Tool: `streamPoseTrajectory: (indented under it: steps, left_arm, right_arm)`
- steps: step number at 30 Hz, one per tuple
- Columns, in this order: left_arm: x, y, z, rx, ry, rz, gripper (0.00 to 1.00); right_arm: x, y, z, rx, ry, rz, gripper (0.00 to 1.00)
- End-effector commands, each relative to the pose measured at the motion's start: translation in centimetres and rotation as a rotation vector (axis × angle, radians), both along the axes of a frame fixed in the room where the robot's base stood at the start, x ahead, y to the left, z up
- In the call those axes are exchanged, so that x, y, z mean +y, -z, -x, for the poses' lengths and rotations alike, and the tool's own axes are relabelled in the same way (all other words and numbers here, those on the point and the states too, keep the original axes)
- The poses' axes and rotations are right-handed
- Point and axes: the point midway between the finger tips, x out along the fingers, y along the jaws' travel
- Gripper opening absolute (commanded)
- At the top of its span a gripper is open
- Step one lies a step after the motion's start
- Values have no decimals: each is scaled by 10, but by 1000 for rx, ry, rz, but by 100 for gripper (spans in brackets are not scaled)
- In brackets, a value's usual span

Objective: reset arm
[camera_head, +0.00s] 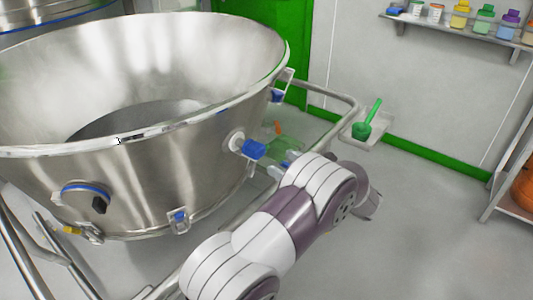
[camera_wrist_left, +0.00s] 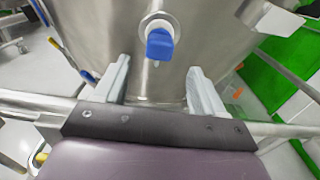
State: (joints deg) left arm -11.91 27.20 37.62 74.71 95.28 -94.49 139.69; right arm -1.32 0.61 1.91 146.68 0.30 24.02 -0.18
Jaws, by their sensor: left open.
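My left arm comes in from the bottom of the head view, in white and purple segments. My left gripper (camera_head: 268,164) is just right of a blue valve knob (camera_head: 253,149) on the side of a large steel bowl (camera_head: 190,165). In the left wrist view the two grey fingers of my left gripper (camera_wrist_left: 158,85) stand wide apart and hold nothing. The blue knob (camera_wrist_left: 160,44) shows ahead, between and beyond the fingertips. I cannot tell whether any finger touches the bowl wall. My right gripper is in neither view.
Steel rails (camera_head: 340,97) run around the bowl. A small tray (camera_head: 368,137) with a green scoop (camera_head: 364,130) stands to the right. A wall shelf (camera_head: 455,28) holds several coloured containers. Another rack stands at the right edge. The grey floor (camera_head: 430,230) at lower right is clear.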

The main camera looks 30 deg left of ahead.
Motion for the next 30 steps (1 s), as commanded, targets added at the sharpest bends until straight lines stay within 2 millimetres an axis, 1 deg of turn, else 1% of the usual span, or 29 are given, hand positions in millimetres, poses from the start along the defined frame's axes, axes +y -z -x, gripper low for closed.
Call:
streamPoseTrajectory:
  steps: [1, 3, 7, 21, 23, 25, 26, 28, 29, 30]
  left_arm:
    - [-11, -1, 0, 0, 4, 0, 70]
    - [-23, 0, 1, -1, 3, 0, 70]
    - [-34, 0, 3, -1, 0, 0, 70]
    - [-36, 0, 3, 2, -1, 0, 70]
    - [-36, 0, 3, 40, 1, -1, 70]
    - [-37, 9, -7, 178, 54, 24, 70]
    - [-39, 16, -19, 275, 122, 31, 70]
    - [-53, 42, -54, 626, 386, -11, 70]
    - [-66, 52, -70, 807, 538, -67, 70]
    - [-87, 66, -86, 1062, 756, -182, 70]
  right_arm:
    - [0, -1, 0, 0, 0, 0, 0]
    - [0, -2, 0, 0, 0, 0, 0]
    - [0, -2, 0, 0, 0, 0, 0]
    - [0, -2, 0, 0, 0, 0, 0]
    - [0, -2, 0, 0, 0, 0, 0]
    - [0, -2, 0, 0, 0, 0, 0]
    - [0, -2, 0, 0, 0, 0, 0]
    - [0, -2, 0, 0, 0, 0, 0]
    - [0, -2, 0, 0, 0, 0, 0]
    - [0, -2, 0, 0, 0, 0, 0]
